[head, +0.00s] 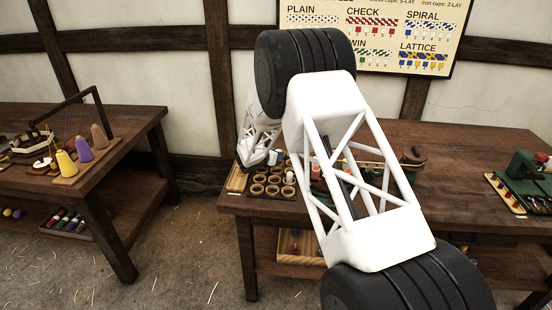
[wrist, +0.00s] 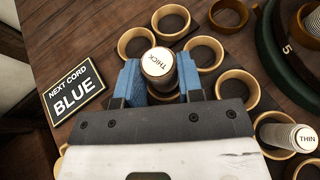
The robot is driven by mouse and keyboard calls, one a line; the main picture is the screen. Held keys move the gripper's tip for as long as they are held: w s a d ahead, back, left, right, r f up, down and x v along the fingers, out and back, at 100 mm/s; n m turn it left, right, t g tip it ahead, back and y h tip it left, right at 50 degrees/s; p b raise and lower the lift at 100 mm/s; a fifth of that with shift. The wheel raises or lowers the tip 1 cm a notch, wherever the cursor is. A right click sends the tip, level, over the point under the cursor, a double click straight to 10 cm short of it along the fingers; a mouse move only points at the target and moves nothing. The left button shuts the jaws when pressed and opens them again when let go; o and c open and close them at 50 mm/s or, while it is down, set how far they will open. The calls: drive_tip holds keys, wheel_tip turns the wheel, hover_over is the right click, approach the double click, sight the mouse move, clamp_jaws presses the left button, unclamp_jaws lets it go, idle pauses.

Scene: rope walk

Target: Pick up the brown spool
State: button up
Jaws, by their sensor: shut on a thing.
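The brown spool (wrist: 158,75) shows in the wrist view, with a pale round top marked THICK. My gripper (wrist: 159,78) has its two blue fingers closed on either side of it. The spool stands roughly upright between them, over a group of round wooden ring holders (wrist: 238,84). I cannot tell whether its base is clear of the holders. In the head view my own arm crosses the picture, and I cannot make out the spool there.
A white spool marked THIN (wrist: 288,136) stands in a holder at the right. A sign reading NEXT CORD BLUE (wrist: 73,92) lies left of the holders. A round dark green piece (wrist: 285,60) is close by at upper right. The workbench (head: 470,150) has bare room at its back right.

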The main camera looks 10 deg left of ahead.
wheel_tip(320, 180, up, 8)
drive_tip(key=shift+r, duration=0.2)
idle(0.8)
